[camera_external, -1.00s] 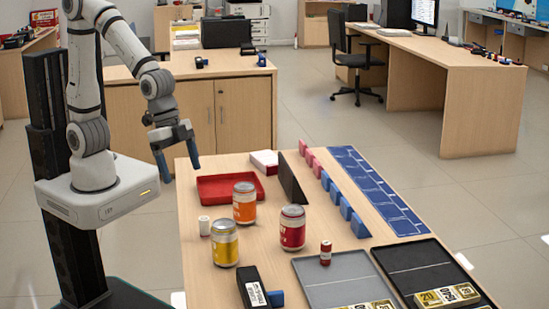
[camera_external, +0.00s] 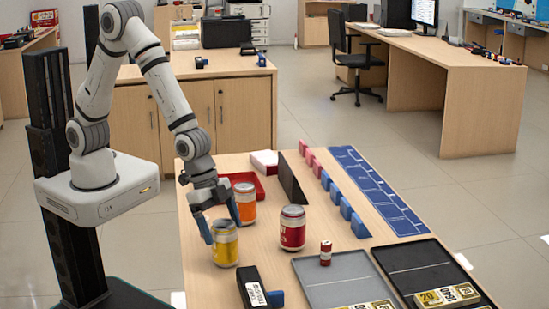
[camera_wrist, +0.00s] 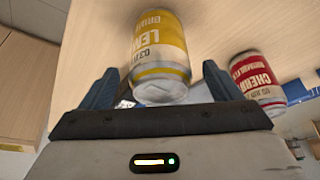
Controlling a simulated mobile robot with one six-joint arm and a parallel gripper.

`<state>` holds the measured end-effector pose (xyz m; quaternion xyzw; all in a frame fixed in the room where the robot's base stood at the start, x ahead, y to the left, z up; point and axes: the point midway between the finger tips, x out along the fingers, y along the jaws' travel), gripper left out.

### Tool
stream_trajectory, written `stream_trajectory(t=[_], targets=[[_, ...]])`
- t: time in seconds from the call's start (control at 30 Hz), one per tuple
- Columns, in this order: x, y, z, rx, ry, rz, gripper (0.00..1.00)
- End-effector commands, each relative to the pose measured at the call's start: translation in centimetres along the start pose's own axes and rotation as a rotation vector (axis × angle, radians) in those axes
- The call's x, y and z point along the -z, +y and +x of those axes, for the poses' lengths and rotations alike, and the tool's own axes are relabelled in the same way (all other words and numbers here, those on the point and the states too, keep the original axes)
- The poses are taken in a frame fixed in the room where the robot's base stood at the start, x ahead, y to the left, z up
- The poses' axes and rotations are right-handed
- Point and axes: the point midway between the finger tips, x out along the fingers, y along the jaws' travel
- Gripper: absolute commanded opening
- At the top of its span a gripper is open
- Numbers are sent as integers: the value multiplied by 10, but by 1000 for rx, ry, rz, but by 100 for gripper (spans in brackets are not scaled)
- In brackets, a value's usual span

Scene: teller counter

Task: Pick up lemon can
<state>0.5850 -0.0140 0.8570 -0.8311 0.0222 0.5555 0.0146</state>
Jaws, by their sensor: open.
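The lemon can (camera_external: 225,245) is yellow with a silver rim and stands upright near the left edge of the counter. In the wrist view the lemon can (camera_wrist: 160,50) appears between the two fingers, its label reading "LEM" in part. My gripper (camera_external: 222,228) is open, with its blue fingers at the upper part of the can, one on either side. In the wrist view my gripper (camera_wrist: 160,90) shows a gap beside the can, so it is not clamped.
A red cherry can (camera_external: 292,228) stands right of the lemon can, and an orange can (camera_external: 245,203) stands just behind it. A black stamp-like block (camera_external: 254,287) lies in front. A red tray (camera_external: 262,188) and a grey tray (camera_external: 318,290) are on the counter.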

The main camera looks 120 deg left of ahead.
Motion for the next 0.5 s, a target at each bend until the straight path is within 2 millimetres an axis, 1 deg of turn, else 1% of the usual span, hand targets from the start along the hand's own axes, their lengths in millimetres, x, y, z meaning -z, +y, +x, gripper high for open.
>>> stream_trajectory(t=[0.03,0.1,0.2,0.43,0.47,0.5], targets=[[0,-1,8,0,-3,0,85],[0,0,15,0,-2,1,85],[0,0,22,0,0,1,85],[0,0,23,0,1,1,85],[0,0,23,0,1,1,84],[0,0,23,0,1,1,81]])
